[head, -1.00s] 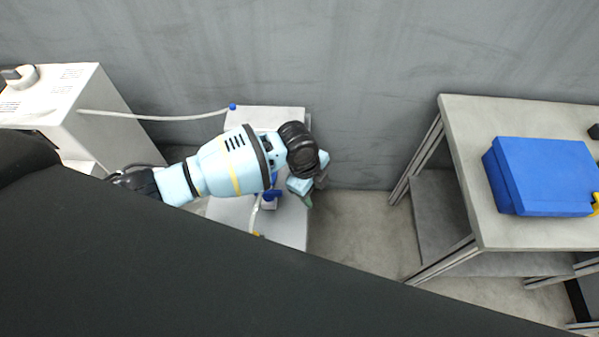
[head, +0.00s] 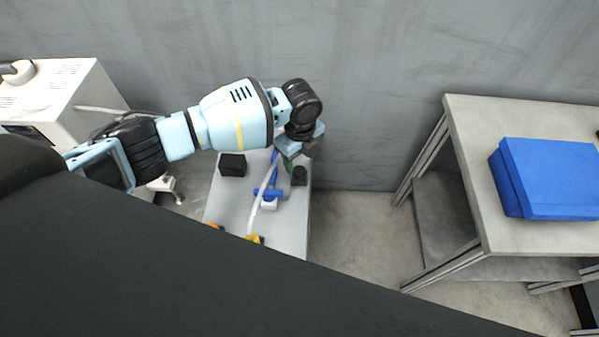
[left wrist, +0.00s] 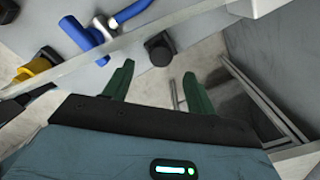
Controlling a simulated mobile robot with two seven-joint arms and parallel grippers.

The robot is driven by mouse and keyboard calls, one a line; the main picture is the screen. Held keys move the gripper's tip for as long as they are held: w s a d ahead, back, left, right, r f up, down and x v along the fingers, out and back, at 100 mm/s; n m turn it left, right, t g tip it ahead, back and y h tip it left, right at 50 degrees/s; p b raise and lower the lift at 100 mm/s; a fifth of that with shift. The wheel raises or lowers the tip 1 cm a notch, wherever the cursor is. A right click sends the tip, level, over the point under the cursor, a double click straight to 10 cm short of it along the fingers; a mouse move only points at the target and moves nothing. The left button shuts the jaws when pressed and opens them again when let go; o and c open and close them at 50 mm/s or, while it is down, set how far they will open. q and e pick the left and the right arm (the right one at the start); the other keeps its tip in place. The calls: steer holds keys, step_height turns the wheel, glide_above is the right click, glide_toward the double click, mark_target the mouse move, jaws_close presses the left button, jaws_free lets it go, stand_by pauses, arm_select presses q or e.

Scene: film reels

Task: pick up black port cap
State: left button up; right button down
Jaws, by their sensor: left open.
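A black port cap (head: 299,176) stands near the right edge of the grey table (head: 232,205) in the head view. It also shows in the left wrist view (left wrist: 159,49), just past the fingertips and roughly between them. My left gripper (head: 293,161) is above and slightly behind the cap, with its green fingers apart. In the left wrist view the open gripper (left wrist: 158,78) has nothing between its fingers. The wrist hides part of the fingers in the head view. My right gripper is not in view.
A blue valve handle (head: 268,192) and a pale hose (head: 262,190) lie left of the cap. A black block (head: 232,164) and a yellow part (head: 255,238) are also on the table. A blue case (head: 548,180) sits on a separate bench (head: 470,130) at right.

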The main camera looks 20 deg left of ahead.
mark_target(299, 170)
arm_select(q)
steer(key=shift+a+f+b, duration=0.1)
steer(key=shift+f+b, duration=0.2)
steer(key=shift+f, duration=2.3)
steer(key=c, duration=1.1)
steer(key=shift+o, duration=0.2)
steer(key=shift+w+r, duration=0.1)
step_height(299, 170, up, 10)
steer(key=p, duration=0.1)
